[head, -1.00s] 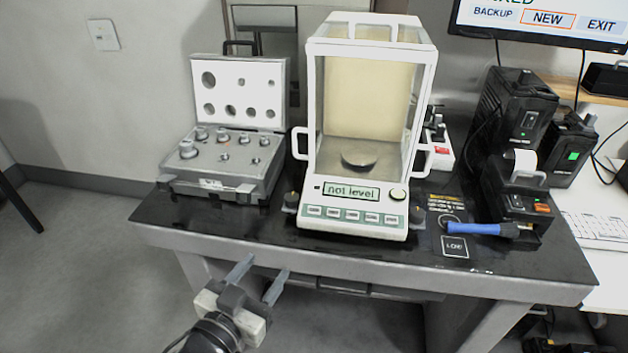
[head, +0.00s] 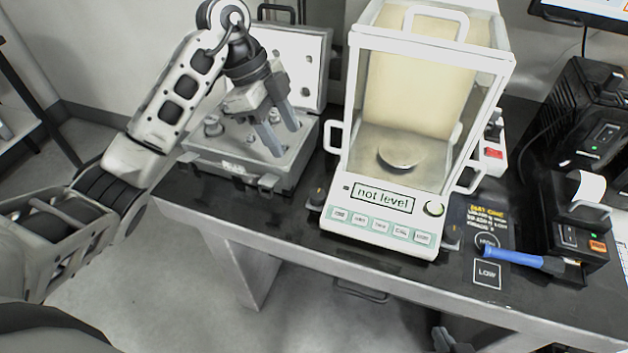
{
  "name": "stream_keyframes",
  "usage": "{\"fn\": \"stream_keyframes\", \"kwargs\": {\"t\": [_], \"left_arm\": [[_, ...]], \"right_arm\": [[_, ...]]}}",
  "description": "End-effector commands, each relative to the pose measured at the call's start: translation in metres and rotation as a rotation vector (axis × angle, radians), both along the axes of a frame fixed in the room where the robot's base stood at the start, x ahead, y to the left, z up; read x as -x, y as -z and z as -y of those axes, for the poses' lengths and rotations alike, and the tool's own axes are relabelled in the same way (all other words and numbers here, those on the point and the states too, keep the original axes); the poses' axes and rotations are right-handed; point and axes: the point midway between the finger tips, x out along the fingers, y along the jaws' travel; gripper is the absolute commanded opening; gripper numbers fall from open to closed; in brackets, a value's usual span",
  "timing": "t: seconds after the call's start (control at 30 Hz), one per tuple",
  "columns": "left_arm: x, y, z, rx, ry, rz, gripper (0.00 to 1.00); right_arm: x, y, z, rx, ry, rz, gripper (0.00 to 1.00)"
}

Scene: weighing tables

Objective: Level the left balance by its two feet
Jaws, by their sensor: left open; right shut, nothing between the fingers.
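The left balance (head: 345,209), white with a glass draft shield, stands on the dark table, and its display (head: 382,198) reads "not level". One dark foot (head: 316,198) shows at its front left corner and the other foot (head: 451,238) at its front right. A small round dark-rimmed vial (head: 434,208) sits right of the display. My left gripper (head: 286,141) is open and empty, over the weight case, left of the balance and above its left foot. My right gripper (head: 443,337) shows only partly at the bottom edge, below the table front; it looks shut and empty.
The open weight case (head: 240,172) stands left of the balance. A blue-handled tool (head: 515,258) and a "LOW" card (head: 487,274) lie to the right. A printer (head: 580,240) and black boxes stand further right.

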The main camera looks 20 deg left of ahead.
Motion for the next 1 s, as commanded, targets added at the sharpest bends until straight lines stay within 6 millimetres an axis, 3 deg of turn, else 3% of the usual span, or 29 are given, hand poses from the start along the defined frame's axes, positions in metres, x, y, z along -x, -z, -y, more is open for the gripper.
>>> {"fn": "stream_keyframes", "kwargs": {"t": [0.4, 0.6, 0.8, 1.0], "left_arm": [[0.003, 0.083, 0.036, 0.006, 0.005, -0.005, 0.52], [0.003, 0.115, 0.049, 0.007, 0.005, -0.001, 0.52], [0.003, 0.131, 0.056, 0.006, 0.005, 0.000, 0.52], [0.002, 0.134, 0.057, 0.005, 0.006, 0.002, 0.52]], "right_arm": [[0.002, -0.004, -0.001, -0.001, 0.000, -0.004, 0.00], [0.003, -0.006, -0.001, -0.002, 0.000, -0.003, 0.00], [0.003, -0.007, -0.001, -0.002, 0.000, -0.002, 0.00], [0.003, -0.006, -0.001, -0.001, 0.000, -0.004, 0.00]]}}
